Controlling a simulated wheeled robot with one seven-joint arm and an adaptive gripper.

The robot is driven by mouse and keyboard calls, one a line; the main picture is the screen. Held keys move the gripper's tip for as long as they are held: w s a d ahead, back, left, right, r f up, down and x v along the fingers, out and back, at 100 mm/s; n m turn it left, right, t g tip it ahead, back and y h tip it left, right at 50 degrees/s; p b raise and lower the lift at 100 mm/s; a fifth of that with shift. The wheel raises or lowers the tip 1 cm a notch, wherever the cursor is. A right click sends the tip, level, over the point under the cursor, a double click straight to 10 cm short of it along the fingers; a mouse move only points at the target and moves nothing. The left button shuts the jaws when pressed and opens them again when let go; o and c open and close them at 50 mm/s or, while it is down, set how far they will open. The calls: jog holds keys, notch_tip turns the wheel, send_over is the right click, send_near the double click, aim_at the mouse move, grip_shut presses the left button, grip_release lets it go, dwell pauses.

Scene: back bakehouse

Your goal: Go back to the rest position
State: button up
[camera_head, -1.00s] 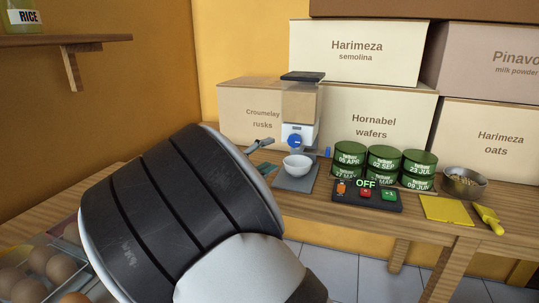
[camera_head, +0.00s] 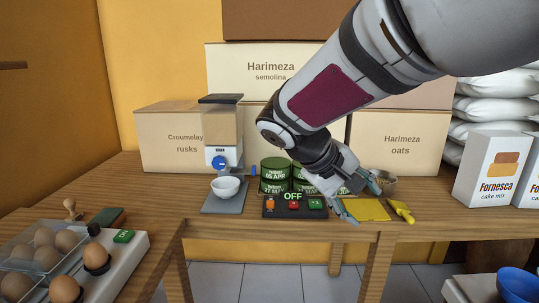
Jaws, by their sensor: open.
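My arm comes in from the top right of the head view and reaches down to the left. My gripper (camera_head: 362,197) is at its end, over the right part of the table, with its fingers apart and nothing seen between them. It is in front of the green cans (camera_head: 275,172) and close to the yellow cloth (camera_head: 366,210) and the metal bowl (camera_head: 385,184), which it partly hides. Whether the fingers touch anything cannot be told.
A switch box (camera_head: 295,206) reading OFF lies at the table's front. A dispenser (camera_head: 222,135) with a white bowl (camera_head: 226,187) stands to its left. Eggs (camera_head: 66,289) sit at lower left. Cake mix boxes (camera_head: 490,170) stand at right. Cartons (camera_head: 170,140) line the back.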

jog(key=s+d+f+m+g+y, duration=0.15)
jog(key=s+y, duration=0.25)
jog(key=s, duration=1.2)
jog(key=s+d+f+m+g+y, duration=0.1)
jog(key=s+f+m+y, duration=0.25)
jog(key=s, duration=1.25)
notch_tip(320, 180, up, 23)
jog(key=n+t+p, duration=0.1)
jog(key=t+p, duration=0.2)
jog(key=p, duration=1.7)
jog(key=shift+s+a+p, duration=0.2)
jog(key=shift+p, duration=0.1)
jog(key=shift+f+t+y, duration=0.1)
jog(key=shift+t+y, duration=0.15)
